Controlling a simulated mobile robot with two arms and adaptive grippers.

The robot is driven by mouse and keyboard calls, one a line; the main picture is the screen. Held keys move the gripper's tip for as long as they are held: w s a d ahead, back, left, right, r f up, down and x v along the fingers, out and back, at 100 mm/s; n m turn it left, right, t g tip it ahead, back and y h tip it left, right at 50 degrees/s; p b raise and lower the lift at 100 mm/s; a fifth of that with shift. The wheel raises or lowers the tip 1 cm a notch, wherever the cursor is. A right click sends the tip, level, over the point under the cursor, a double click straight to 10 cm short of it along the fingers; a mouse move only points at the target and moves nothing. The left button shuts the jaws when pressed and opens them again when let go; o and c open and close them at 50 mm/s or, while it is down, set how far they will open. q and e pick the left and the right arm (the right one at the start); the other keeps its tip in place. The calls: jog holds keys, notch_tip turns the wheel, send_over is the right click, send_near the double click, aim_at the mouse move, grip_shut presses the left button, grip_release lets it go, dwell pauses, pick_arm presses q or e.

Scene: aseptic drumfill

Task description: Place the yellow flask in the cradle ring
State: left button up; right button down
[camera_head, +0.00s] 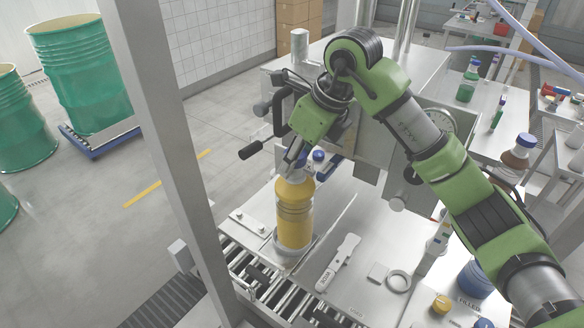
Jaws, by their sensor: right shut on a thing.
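The yellow flask (294,215) stands upright near the middle, at the edge of the steel worktop beside the roller conveyor. A grey rim (277,246), which looks like the cradle ring, shows around its foot; I cannot tell whether the flask is fully seated in it. My right gripper (297,160) comes down from above and is shut on the flask at its top; the fingers partly hide the neck. My left gripper is not in view.
A loose flat ring (398,281), a white labelled tool (338,263) and a yellow cap (441,304) lie on the worktop to the right. A steel post (170,130) rises at left. Rollers (262,283) run in front. Green drums (82,75) stand far left.

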jog(key=w+f, duration=0.2)
jog(key=w+f+p, duration=0.1)
jog(key=shift+a+f, duration=0.1)
jog(key=shift+a, duration=0.15)
jog(key=shift+f, duration=0.15)
jog(key=f+p, duration=0.2)
jog(key=f, duration=0.1)
jog(key=shift+w+a, duration=0.1)
jog(key=shift+w, duration=0.2)
jog(key=shift+f+p, duration=0.35)
jog(key=shift+f, duration=0.1)
jog(key=c, duration=1.5)
grip_release()
jog(key=shift+f, duration=0.15)
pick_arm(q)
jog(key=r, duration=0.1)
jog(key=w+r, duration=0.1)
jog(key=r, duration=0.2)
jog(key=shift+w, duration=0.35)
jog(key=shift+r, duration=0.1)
